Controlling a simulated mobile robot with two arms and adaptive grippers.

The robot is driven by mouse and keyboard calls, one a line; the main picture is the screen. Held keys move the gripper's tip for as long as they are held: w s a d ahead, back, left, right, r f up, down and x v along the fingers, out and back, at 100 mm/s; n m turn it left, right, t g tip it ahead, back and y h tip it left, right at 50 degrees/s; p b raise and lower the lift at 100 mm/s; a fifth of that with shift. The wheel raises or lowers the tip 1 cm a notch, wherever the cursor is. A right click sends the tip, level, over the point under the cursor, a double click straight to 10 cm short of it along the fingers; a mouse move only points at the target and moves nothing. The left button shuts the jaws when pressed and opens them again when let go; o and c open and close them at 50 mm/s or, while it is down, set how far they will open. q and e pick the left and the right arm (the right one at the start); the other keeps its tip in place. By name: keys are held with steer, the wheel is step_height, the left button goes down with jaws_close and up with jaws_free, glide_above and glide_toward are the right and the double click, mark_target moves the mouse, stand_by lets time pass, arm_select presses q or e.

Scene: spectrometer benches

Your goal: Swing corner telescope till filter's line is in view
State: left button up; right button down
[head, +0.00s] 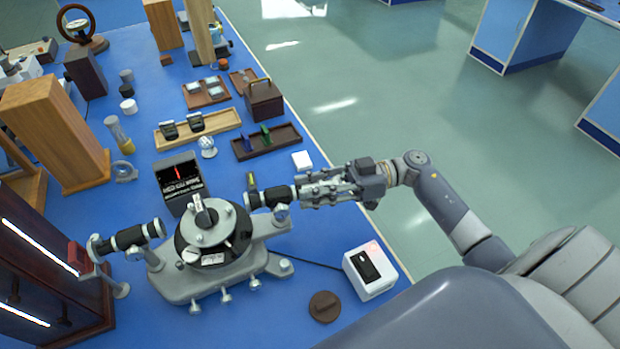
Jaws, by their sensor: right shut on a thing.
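The grey spectrometer (203,285) stands on the blue bench, with a round table and prism at its middle. Its black telescope (262,198) points right, towards my right gripper (299,190), which is shut on the telescope's outer end. Another black tube (128,239) points left at a red filter (79,258) in front of a lit dark cabinet. A small dark screen (180,181) behind the spectrometer shows a bright red vertical line near the middle of its upper part. My left gripper is not in view.
A white box with a dark display (370,270) and a brown round cap (325,307) lie at the front right. A dark tray (283,144) holds green and blue filters. A wooden tray (222,122) and a small white block (302,161) are behind the telescope.

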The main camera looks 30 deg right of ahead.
steer(key=c, duration=1.4)
jaws_free()
steer(key=shift+c, duration=0.2)
steer(key=v, duration=1.2)
steer(key=shift+d+f, duration=0.1)
